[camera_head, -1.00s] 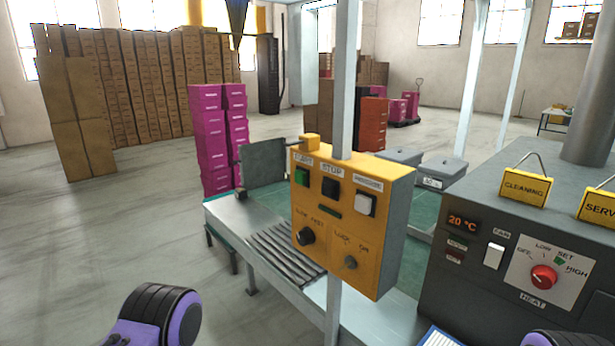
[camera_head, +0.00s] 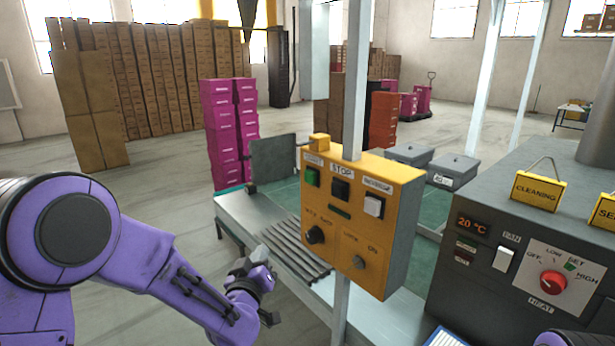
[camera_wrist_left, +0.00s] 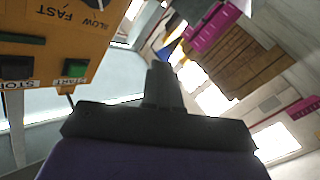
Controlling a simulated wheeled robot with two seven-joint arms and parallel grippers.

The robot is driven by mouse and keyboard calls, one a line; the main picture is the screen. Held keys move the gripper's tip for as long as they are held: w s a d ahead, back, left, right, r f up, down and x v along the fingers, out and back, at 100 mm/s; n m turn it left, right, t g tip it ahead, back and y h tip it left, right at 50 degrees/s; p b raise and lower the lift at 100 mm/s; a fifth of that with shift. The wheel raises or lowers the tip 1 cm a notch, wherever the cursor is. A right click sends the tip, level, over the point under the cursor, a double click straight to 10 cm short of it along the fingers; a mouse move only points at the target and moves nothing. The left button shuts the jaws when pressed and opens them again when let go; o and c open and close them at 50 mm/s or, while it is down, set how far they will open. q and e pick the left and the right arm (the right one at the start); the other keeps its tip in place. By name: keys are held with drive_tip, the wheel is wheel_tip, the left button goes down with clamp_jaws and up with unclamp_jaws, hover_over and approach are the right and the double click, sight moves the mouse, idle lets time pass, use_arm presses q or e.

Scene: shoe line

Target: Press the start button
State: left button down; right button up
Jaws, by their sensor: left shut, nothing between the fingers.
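The green start button (camera_head: 312,177) is at the upper left of the yellow control box (camera_head: 388,252). Beside it on the right are the black stop button (camera_head: 341,189) and a white button (camera_head: 373,206). My left gripper (camera_head: 248,264) is shut and empty, below and left of the box, apart from the buttons. In the left wrist view, the closed fingers (camera_wrist_left: 162,84) point up the picture, and the start button (camera_wrist_left: 75,70) shows to their left, upside down with its label. My right gripper is out of view.
The box hangs on a grey post (camera_head: 354,80) above a conveyor with rollers (camera_head: 290,250). A dark heater machine (camera_head: 470,285) with a red knob stands at right. Pink boxes (camera_head: 222,140) stack behind the conveyor. Open floor lies to the left.

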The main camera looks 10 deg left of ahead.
sight(310, 177)
use_arm(q)
wheel_tip(310, 177, up, 15)
drive_tip(key=w+d+t, duration=0.1)
drive_tip(key=w+t, duration=0.1)
drive_tip(key=t, duration=0.1)
drive_tip(key=shift+f, duration=0.15)
drive_tip(key=shift+w+d, duration=0.1)
drive_tip(key=w+d+p, duration=0.1)
drive_tip(key=w+d, duration=0.4)
drive_tip(key=w, duration=0.1)
drive_tip(key=shift+w+d, duration=0.2)
drive_tip(key=shift+w, duration=0.2)
idle(1.4)
drive_tip(key=shift+w+d, duration=0.25)
